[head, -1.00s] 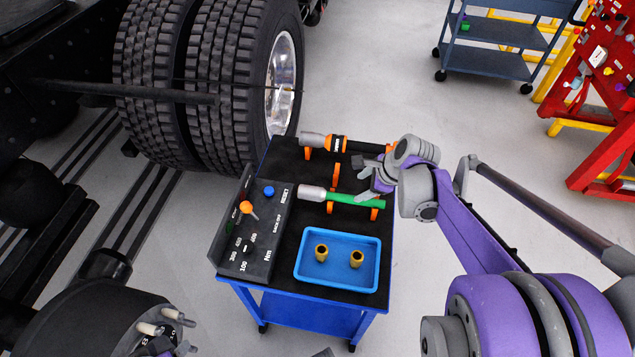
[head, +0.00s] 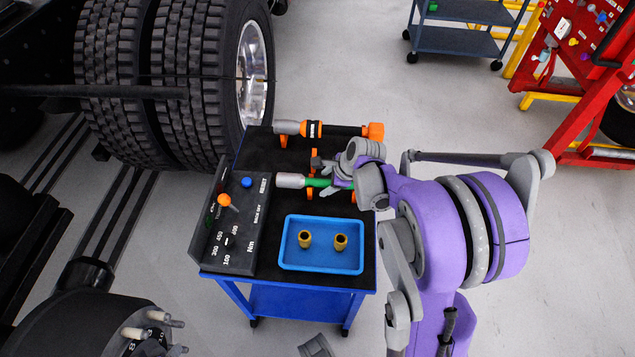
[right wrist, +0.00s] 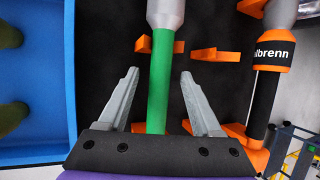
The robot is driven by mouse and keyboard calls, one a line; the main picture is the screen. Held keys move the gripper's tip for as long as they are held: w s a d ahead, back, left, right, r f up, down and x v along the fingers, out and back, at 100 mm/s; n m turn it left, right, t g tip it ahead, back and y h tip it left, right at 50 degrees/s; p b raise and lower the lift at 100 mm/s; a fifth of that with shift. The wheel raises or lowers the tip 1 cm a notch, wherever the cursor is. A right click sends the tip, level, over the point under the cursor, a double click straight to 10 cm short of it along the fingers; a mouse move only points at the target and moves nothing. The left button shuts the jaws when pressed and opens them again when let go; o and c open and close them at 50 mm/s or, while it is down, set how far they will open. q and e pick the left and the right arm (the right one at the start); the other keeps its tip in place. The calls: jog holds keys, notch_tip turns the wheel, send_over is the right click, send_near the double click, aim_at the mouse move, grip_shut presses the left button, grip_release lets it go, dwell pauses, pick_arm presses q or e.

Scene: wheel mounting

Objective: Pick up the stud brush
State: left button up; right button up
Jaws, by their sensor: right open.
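The stud brush (head: 290,181) has a silver head and a green handle and lies on orange holders on the cart's black top. My right gripper (head: 323,178) is at its handle in the head view, and the gripper and wrist hide much of the green part. In the right wrist view the open fingers (right wrist: 160,74) stand on either side of the green handle (right wrist: 160,95), with a gap on each side. I cannot tell the exact height of the fingers over it.
An orange-and-black tool (head: 340,131) lies behind the brush. A blue tray (head: 320,267) with two brass-coloured sockets sits in front. A control box (head: 232,225) stands at the cart's left edge. Large tyres (head: 190,75) are close behind on the left.

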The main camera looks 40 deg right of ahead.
aim_at(327, 182)
jog(key=shift+c, duration=0.3)
grip_shut()
notch_tip(327, 182, up, 10)
jog(key=p, duration=0.1)
jog(key=shift+p, duration=0.3)
jog(key=c, duration=0.6)
grip_release()
grip_shut()
dwell(0.5)
